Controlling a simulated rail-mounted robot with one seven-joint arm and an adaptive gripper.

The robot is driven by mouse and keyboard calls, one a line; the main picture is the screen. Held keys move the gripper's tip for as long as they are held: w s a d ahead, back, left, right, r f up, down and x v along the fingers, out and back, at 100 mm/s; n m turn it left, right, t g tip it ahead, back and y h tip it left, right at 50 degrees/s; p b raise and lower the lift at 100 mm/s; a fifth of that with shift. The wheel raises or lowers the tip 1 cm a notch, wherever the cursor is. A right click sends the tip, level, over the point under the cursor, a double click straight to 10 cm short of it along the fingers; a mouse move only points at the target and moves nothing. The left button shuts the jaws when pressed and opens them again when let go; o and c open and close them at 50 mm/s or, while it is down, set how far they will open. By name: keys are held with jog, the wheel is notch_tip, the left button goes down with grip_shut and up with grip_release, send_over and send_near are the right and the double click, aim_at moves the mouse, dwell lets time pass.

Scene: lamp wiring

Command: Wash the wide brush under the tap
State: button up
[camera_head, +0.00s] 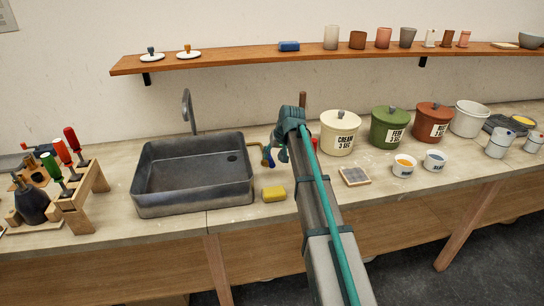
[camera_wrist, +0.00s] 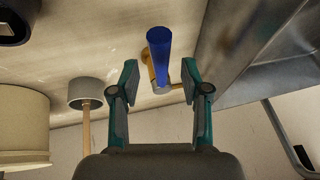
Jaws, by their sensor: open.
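My gripper (camera_wrist: 159,80) is open and empty, just right of the sink in the head view, where my arm partly hides it. In the wrist view a blue handle (camera_wrist: 158,55) on a brass fitting stands beyond and between the fingertips, apart from both. The brass fitting (camera_head: 254,147) also shows beside the sink (camera_head: 192,202). The grey curved tap (camera_head: 188,108) rises behind the sink. I cannot make out the wide brush for certain. A wooden stick (camera_wrist: 86,130) stands in a grey cup (camera_wrist: 86,92) in the wrist view; its other end is hidden.
A yellow sponge (camera_head: 274,193) lies at the sink's front right. A rack (camera_head: 85,190) with red- and green-handled tools stands at the left. Cream (camera_head: 339,133), green (camera_head: 389,128) and red-brown (camera_head: 432,123) lidded jars stand at the right. A shelf (camera_head: 240,57) runs above.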

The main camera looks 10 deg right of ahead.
jog(key=shift+x, duration=1.2)
grip_shut()
